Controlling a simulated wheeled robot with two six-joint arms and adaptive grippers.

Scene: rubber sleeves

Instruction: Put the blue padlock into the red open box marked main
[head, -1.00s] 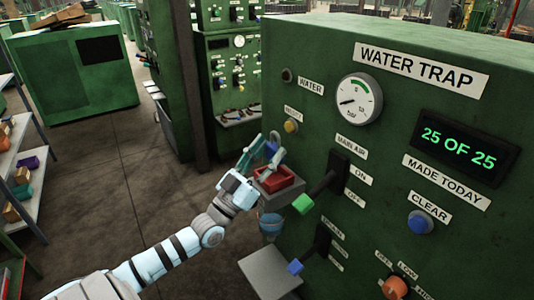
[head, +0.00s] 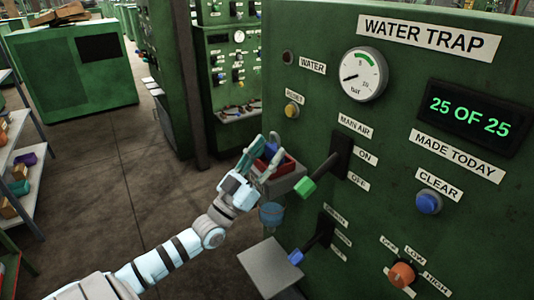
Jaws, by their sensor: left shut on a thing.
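The blue padlock (head: 271,150) is small in the head view and partly hidden by my fingers. My left gripper (head: 266,153) is shut on it, at the upper left edge of the red open box (head: 287,168). The padlock overlaps the box's left end in the picture; I cannot tell whether it is above the rim or inside. The box sits on a grey holder on the front of the green machine, its left side hidden by my gripper. I cannot read a mark on it. My right gripper is not in view.
A green-tipped lever (head: 305,187) juts out just right of the box. A clear blue bowl (head: 271,214) hangs below it, and a grey plate (head: 272,268) sticks out lower down. A shelf with parts (head: 28,160) stands far left. The floor between is clear.

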